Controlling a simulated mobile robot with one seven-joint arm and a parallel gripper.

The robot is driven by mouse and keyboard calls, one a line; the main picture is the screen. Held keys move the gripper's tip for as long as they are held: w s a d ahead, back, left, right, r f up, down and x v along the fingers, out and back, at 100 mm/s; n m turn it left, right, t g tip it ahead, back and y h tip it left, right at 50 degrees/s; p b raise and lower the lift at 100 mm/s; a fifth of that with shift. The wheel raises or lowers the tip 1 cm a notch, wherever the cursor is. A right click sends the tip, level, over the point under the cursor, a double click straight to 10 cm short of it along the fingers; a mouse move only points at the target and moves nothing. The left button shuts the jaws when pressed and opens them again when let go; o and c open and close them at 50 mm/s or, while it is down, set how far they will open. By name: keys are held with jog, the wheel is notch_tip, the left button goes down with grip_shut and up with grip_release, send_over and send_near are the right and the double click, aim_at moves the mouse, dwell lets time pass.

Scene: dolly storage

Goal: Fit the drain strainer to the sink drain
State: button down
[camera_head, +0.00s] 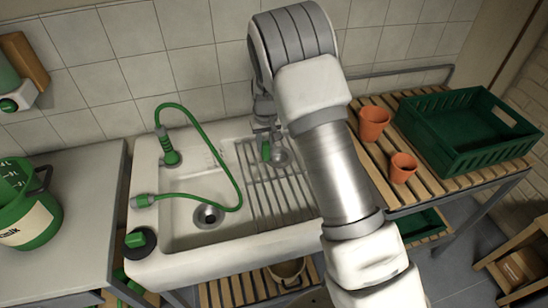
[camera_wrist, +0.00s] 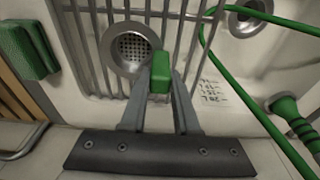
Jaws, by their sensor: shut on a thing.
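The drain strainer (camera_head: 281,157) is a round, perforated metal cup with a green grip (camera_wrist: 159,72). My gripper (camera_wrist: 159,84) is shut on this grip. The metal cup (camera_wrist: 132,48) shows beyond the fingertips and covers part of the wire rack. I cannot tell whether it touches the rack or hangs above it. The sink drain (camera_head: 208,215) is a dark, open metal ring in the floor of the white basin, left of and nearer the front than my gripper. The drain also shows at the top right of the wrist view (camera_wrist: 248,15).
A wire rack (camera_head: 262,205) covers the right part of the sink (camera_head: 165,259). A green hose (camera_head: 235,180) loops over the basin between the rack and the drain. A slatted table (camera_head: 440,186) on the right holds two clay pots (camera_head: 373,123) and a green crate (camera_head: 470,165).

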jog(key=shift+r+p, duration=0.65)
jog(key=shift+r, duration=0.9)
